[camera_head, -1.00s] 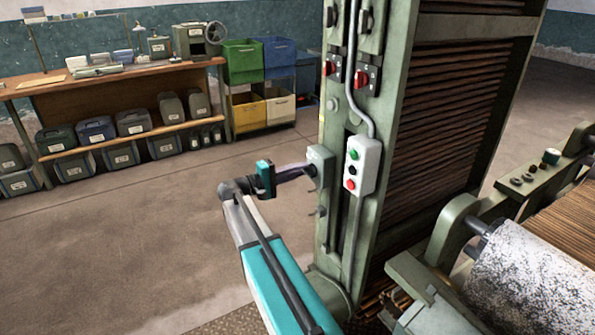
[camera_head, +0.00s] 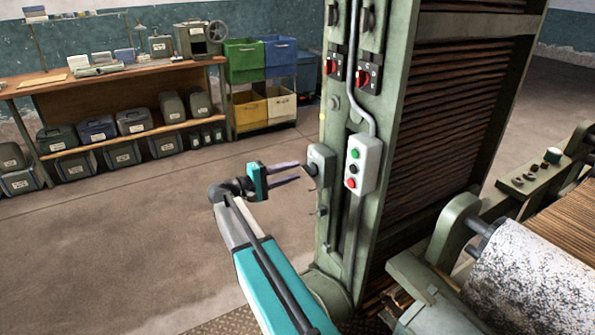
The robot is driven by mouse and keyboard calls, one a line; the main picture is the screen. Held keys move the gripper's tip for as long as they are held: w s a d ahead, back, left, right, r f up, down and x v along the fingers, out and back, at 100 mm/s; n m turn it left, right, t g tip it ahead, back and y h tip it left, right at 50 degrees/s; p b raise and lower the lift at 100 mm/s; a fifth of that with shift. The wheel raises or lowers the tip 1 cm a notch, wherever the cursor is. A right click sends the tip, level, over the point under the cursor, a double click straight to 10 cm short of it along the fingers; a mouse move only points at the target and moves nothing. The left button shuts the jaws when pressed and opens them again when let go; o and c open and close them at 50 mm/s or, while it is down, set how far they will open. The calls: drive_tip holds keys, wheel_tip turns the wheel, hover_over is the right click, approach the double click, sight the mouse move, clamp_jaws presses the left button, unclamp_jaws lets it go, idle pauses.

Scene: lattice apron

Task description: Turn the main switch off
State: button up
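A green machine column (camera_head: 389,210) stands right of centre. A small grey-green switch box (camera_head: 321,158) with a dark knob or lever (camera_head: 311,170) is on its left face. Two red-handled rotary switches (camera_head: 333,72) (camera_head: 361,78) sit higher on the column. I cannot tell from labels which one is the main switch. My gripper (camera_head: 301,172), teal with dark fingers, points right at the small box. Its two fingers are apart with nothing seen between them, and the tips are close to the knob; whether they touch it is unclear.
A pale push-button box (camera_head: 362,164) with green, black and red buttons is right of the small box. A grey conduit (camera_head: 352,70) runs above it. A roller (camera_head: 530,275) is at lower right. A workbench (camera_head: 120,78) stands behind; the floor at left is clear.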

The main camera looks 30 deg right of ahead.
drive_tip(key=a, duration=1)
drive_tip(key=shift+w+a, duration=0.15)
drive_tip(key=shift+w, duration=0.1)
drive_tip(key=s+f+n+g+y+p, duration=0.1)
drive_tip(key=s+f+y+p, duration=0.1)
drive_tip(key=s+f, duration=0.75)
drive_tip(key=s+a+f+n+g+y+p, duration=0.15)
drive_tip(key=s+f, duration=0.45)
drive_tip(key=f, duration=0.7)
drive_tip(key=s+d+f+n+g+y+p, duration=0.1)
drive_tip(key=s+f+y, duration=0.2)
drive_tip(key=s+f, duration=0.65)
drive_tip(key=s+a+f+m+g+y+p, duration=0.1)
drive_tip(key=s+a+f+y, duration=0.2)
drive_tip(key=s+a+f, duration=0.4)
drive_tip(key=s+a+f+g+y, duration=0.1)
drive_tip(key=s+a+f+y, duration=0.2)
drive_tip(key=s+f, duration=0.4)
drive_tip(key=s+a+f+m+t+y, duration=0.1)
drive_tip(key=s+a+y, duration=0.3)
drive_tip(key=a, duration=0.6)
drive_tip(key=shift+a+f+m+y, duration=0.15)
drive_tip(key=shift+m+y, duration=0.4)
drive_tip(key=shift+y, duration=0.2)
